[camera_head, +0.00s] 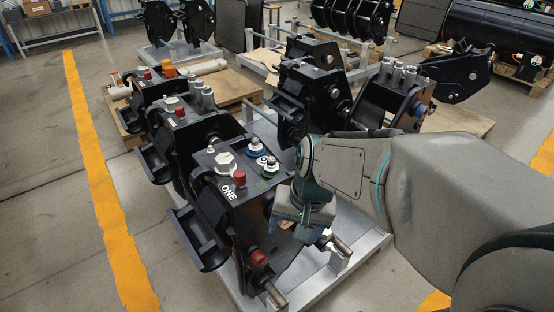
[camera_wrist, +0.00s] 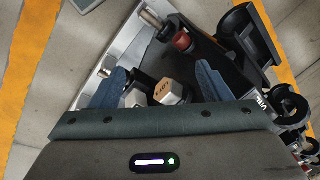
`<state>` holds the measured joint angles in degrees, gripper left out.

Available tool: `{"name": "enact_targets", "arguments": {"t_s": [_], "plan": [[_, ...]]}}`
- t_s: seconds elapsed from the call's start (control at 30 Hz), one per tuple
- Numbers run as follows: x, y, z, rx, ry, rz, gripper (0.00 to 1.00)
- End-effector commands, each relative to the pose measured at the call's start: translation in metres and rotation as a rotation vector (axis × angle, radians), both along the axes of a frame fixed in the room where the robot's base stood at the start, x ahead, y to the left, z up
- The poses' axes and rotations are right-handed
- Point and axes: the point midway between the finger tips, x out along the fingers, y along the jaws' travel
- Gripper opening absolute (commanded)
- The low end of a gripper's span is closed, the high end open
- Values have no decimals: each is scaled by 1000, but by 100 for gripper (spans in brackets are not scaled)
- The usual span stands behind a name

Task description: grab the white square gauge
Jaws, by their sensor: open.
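My gripper (camera_wrist: 160,72) is open, with a blue-grey finger on each side and gaps to the block. In the head view my gripper (camera_head: 303,222) points down at the right side of the nearest black coupler marked ONE (camera_head: 207,200). A small white part shows just below it, too covered to identify.
The coupler's top carries a white hexagonal cap (camera_head: 225,161), a red cap (camera_head: 239,178) and blue and green fittings. A metal pin (camera_head: 338,246) sticks out at its lower right. Other black couplers stand close behind. Grey floor lies open at left beside a yellow line (camera_head: 105,190).

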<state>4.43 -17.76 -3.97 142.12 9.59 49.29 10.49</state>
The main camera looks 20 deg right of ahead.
Motion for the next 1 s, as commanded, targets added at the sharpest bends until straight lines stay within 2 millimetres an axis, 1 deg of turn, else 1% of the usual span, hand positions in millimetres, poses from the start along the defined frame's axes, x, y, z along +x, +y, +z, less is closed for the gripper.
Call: {"name": "enact_targets", "arguments": {"t_s": [0.03, 0.07, 0.1, 0.17, 0.2, 0.27, 0.3, 0.37, 0.4, 0.5, 0.6, 0.67, 0.77, 0.9, 1.0], "plan": [[10, -6, -9, 79, 19, -191, 71], [18, -9, -13, 131, 29, -319, 71], [29, -15, -19, 200, 43, -501, 71], [45, -27, -27, 303, 68, -778, 71], [55, -38, -33, 369, 87, -961, 71], [68, -56, -41, 461, 111, -1226, 71], [76, -70, -46, 517, 125, -1391, 71], [85, -90, -54, 593, 144, -1618, 71], [89, -104, -59, 639, 153, -1750, 71], [95, -131, -68, 729, 170, -2005, 71], [97, -148, -74, 782, 178, -2154, 71], [99, -153, -79, 798, 181, -2196, 71], [105, -152, -93, 807, 183, -2218, 71], [120, -147, -119, 805, 183, -2214, 71], [129, -143, -134, 805, 182, -2213, 71]]}}
